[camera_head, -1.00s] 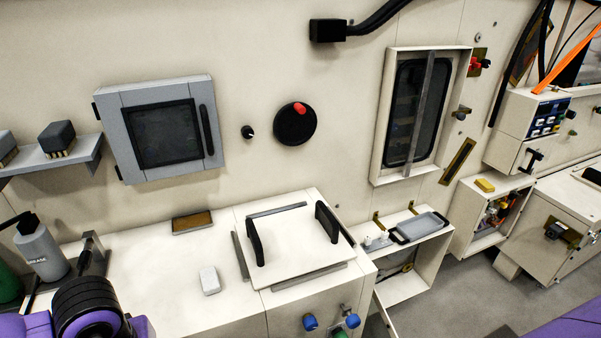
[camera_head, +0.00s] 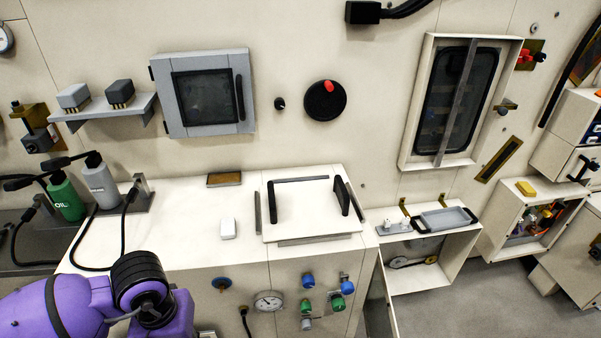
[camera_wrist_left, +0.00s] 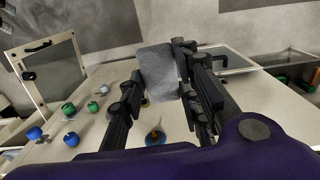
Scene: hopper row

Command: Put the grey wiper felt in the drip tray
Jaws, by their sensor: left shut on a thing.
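The grey wiper felt (camera_wrist_left: 157,72) is a flat grey piece between the fingers of my left gripper (camera_wrist_left: 161,76) in the left wrist view. The gripper is shut on it, in front of a cabinet face with coloured knobs. In the head view my purple left arm comes in at lower left; its gripper and the felt are not visible there. A shallow grey tray with dark handles (camera_head: 446,219), which looks like the drip tray, sits on the open low box right of the counter. My right gripper is not in view.
The counter (camera_head: 190,225) holds a white block (camera_head: 227,228), a brown pad (camera_head: 224,180) and a lid with black handles (camera_head: 305,207). Oil (camera_head: 66,196) and grease (camera_head: 101,182) bottles stand at left. Knobs and a gauge (camera_head: 268,301) stick out in front.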

